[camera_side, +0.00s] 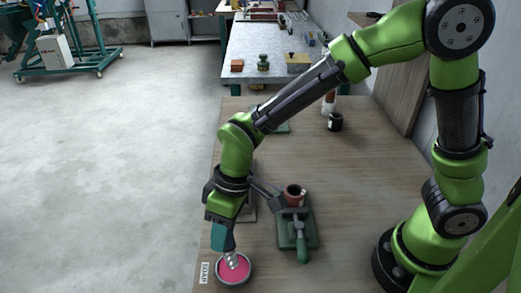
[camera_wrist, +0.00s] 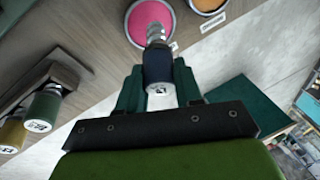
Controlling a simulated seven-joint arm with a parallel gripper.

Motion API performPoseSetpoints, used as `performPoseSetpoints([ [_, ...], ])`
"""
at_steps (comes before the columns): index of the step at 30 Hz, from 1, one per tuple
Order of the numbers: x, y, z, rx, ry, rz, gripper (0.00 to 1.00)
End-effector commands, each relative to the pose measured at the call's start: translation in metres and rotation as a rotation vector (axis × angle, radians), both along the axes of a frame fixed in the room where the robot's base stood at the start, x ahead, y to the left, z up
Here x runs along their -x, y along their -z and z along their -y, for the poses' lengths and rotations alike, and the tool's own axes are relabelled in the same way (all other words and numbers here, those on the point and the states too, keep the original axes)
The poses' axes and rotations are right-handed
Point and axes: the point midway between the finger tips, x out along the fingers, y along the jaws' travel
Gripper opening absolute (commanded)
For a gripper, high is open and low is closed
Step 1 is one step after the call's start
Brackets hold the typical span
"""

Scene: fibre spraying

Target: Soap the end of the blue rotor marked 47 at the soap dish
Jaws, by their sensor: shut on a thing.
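My gripper (camera_side: 224,238) is shut on the blue rotor (camera_wrist: 158,72), a dark blue cylinder with a stepped metal end. The white mark on its near face is too small to read. In the wrist view my gripper (camera_wrist: 158,84) has one finger on either side of it. The rotor's metal end (camera_side: 231,258) points down into the outline of the soap dish (camera_side: 247,279), a round grey dish with pink contents, beside a SOAP label. The dish also shows in the wrist view (camera_wrist: 133,38). I cannot tell whether the metal end touches the pink surface.
In the wrist view, an orange-filled dish (camera_wrist: 208,8) stands beside the pink one. A rack holds a green rotor (camera_wrist: 42,110) and an olive one (camera_wrist: 12,134).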

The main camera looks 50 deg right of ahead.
Motion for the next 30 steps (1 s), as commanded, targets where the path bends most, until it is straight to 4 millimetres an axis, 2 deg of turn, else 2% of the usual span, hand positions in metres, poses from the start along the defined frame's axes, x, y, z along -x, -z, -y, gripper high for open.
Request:
performPoseSetpoints([
  [30,0.000,0.012,0.000,0.000,-0.001,0.000,0.00],
])
